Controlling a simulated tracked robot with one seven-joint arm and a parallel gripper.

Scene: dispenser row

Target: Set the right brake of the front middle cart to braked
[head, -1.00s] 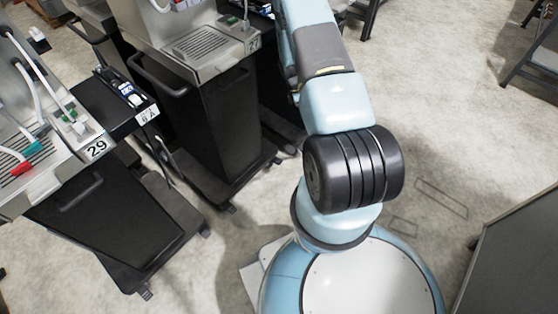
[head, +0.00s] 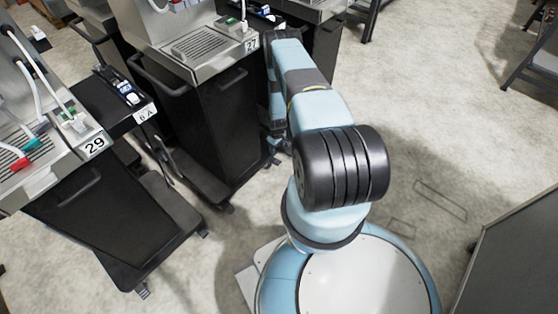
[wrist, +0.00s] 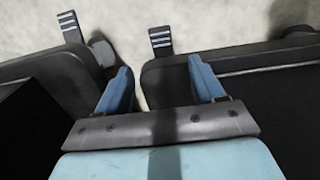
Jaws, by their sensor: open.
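The cart numbered 27 (head: 215,125), a black tapered cart with a metal top, stands in the middle of the head view. My gripper (wrist: 158,66) is low at this cart's right side, mostly hidden by my arm in the head view. A brake pedal with pale stripes (wrist: 161,40) lies just beyond the fingertips, at the corner of the right-hand black base (wrist: 240,62). A second striped pedal (wrist: 70,27) is at the left-hand base (wrist: 75,65). Whether either pedal is braked I cannot tell.
The cart numbered 29 (head: 105,225) stands at the front left, with a black side shelf (head: 95,105) between it and cart 27. Another dark cart (head: 320,50) is behind my arm. A grey panel (head: 515,255) stands at the lower right. Floor on the right is open.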

